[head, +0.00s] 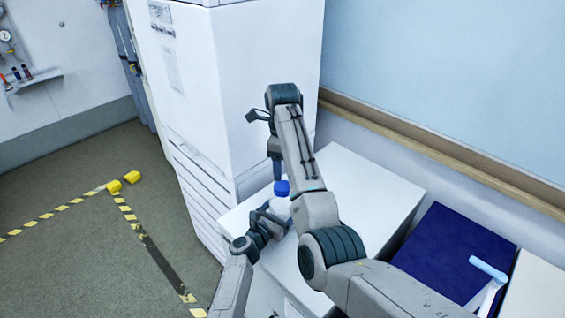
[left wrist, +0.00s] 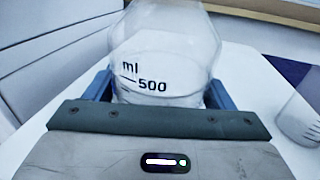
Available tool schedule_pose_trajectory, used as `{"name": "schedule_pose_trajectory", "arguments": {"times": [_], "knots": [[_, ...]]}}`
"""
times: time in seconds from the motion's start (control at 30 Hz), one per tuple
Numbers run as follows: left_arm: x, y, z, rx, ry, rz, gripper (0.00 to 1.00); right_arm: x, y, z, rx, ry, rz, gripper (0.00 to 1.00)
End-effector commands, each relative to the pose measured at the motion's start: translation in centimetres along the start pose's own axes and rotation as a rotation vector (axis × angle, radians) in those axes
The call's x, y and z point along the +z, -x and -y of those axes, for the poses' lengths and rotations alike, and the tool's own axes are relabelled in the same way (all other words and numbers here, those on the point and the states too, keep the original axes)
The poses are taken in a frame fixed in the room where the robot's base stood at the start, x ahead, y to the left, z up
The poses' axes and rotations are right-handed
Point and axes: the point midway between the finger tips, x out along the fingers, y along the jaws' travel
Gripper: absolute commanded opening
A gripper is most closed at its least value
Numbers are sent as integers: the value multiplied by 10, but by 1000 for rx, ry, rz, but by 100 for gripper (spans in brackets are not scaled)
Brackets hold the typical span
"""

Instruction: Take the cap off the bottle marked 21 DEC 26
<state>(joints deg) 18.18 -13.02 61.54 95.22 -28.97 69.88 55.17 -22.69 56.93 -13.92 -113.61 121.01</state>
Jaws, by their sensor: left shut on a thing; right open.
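A clear bottle (head: 279,207) with a blue cap (head: 282,187) stands upright on the white bench top, partly hidden by my right arm. My left gripper (head: 272,217) is shut around the bottle's body from the near left. In the left wrist view the bottle (left wrist: 165,50) is between the blue fingers, with "ml" and "500" printed on it; its cap is out of that view. No date marking is readable in either view. My right gripper (head: 278,172) points down just above the cap and is open. Whether its fingers reach beside the cap cannot be told.
A tall white cabinet (head: 255,90) stands directly behind the bench (head: 375,190). Another clear graduated vessel (left wrist: 302,118) shows at the right of the left wrist view. A dark blue surface (head: 450,250) with a light-blue-handled object (head: 488,269) is at right.

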Motion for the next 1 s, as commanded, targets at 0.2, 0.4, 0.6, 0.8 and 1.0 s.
{"name": "schedule_pose_trajectory", "arguments": {"times": [0.2, 0.4, 0.6, 0.8, 1.0], "knots": [[2, -1, 0, 0, 0, 3, 13, 0, 0, 0, 0, -319, 0, 64], [2, -1, 0, 0, 0, 3, 13, 0, -1, 0, 0, -458, 0, 64], [2, -1, 0, 0, 0, 3, 13, 0, -18, 0, 2, -479, -2, 64], [2, -1, 0, 0, 0, 3, 13, 0, -50, 0, 1, -477, -2, 64], [2, -1, 0, 0, 0, 3, 13, 0, -73, 0, 0, -477, 0, 64]]}}
